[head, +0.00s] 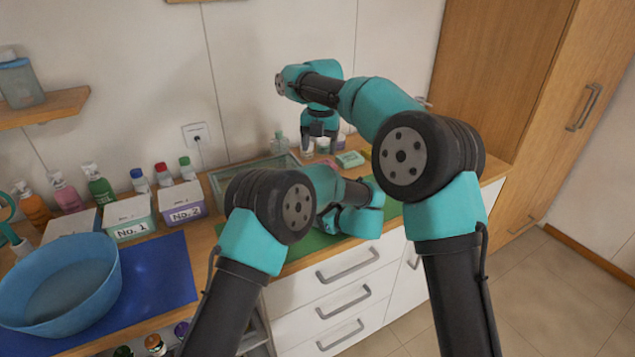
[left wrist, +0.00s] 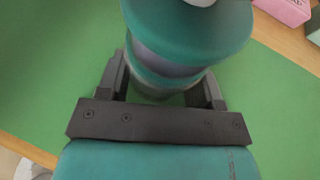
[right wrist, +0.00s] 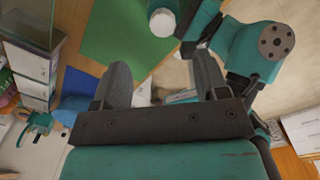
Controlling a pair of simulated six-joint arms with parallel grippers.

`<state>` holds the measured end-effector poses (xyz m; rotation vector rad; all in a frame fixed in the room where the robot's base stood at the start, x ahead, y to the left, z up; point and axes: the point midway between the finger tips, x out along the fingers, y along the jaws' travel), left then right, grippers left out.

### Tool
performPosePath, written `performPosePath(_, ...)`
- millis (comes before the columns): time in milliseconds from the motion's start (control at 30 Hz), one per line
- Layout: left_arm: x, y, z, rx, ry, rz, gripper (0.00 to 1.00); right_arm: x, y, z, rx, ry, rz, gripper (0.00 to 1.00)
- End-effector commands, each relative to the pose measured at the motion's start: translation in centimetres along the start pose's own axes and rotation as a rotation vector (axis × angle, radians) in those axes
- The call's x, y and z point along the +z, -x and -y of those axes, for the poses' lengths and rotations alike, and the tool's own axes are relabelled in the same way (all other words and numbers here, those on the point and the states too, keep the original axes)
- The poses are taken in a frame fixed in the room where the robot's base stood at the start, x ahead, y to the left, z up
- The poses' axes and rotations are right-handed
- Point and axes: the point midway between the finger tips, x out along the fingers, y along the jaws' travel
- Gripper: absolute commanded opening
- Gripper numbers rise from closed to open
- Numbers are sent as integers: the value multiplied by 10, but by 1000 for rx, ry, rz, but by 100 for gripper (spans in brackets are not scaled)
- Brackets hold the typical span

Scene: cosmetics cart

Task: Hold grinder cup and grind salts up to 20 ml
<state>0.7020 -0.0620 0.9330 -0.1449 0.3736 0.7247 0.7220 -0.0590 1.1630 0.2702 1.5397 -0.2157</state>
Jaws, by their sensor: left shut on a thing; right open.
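A teal grinder (left wrist: 185,30) with a darker see-through band fills the top middle of the left wrist view. My left gripper (left wrist: 163,88) is shut around its body, above a green mat (left wrist: 50,70). A white knob shows at the grinder's top edge. In the right wrist view a white round top (right wrist: 163,22) with teal around it, likely the grinder, is beside my left arm. My right gripper (right wrist: 162,75) is open and empty, short of that top. In the head view my right gripper (head: 318,145) points down over the counter's back; my left gripper is hidden by my arms.
A glass tray (head: 225,180), a glass bottle (head: 279,143) and a green soap-like block (head: 350,159) are at the counter's back. Boxes No. 1 (head: 128,219) and No. 2 (head: 182,202), several bottles and a blue basin (head: 60,285) stand left.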

Motion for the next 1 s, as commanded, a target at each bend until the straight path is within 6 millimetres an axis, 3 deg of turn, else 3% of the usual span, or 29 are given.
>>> performPosePath(133,0,0,0,0,0,0,28,-10,6,-3,-37,64,-12,67)
performPosePath(567,0,0,0,0,0,0,28,-10,2,-3,-38,65,-13,67)
performPosePath(767,0,0,0,0,0,0,28,-10,-18,-2,-39,64,-15,67)
performPosePath(1000,0,0,0,0,1,0,28,-11,-57,0,-39,65,-16,67)
